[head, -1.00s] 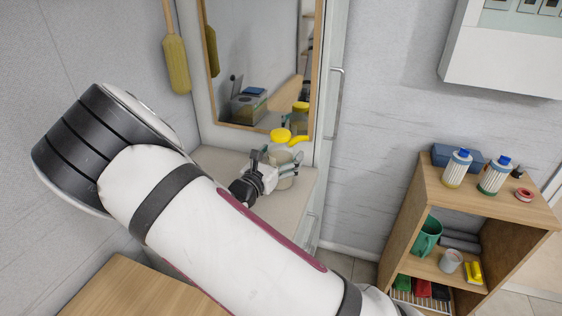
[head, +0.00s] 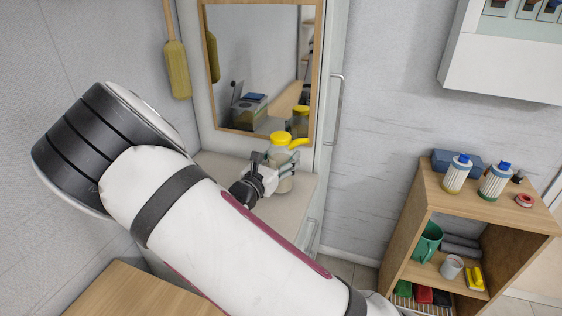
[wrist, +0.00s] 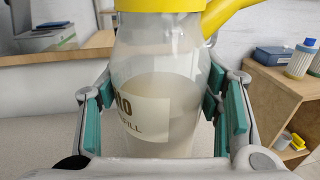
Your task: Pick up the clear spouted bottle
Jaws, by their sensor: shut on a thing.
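The clear spouted bottle (wrist: 165,62) fills the middle of the wrist view. It has a yellow cap and yellow spout, a pale label and cloudy contents. It also shows in the head view (head: 281,155), in front of the mirror. My gripper (head: 273,175) is shut on the bottle's body. In the wrist view, the green finger pads of my gripper (wrist: 162,110) stand on either side of the bottle. The bottle looks upright. My gripper partly hides its lower body, and I cannot tell whether its base touches the counter.
The pale counter (head: 218,165) stands below the wood-framed mirror (head: 262,70). A wooden shelf (head: 440,205) at right holds two blue-capped bottles, a blue box, a green mug and other items. A yellow brush (head: 177,68) hangs on the left wall. Floor shows between counter and shelf.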

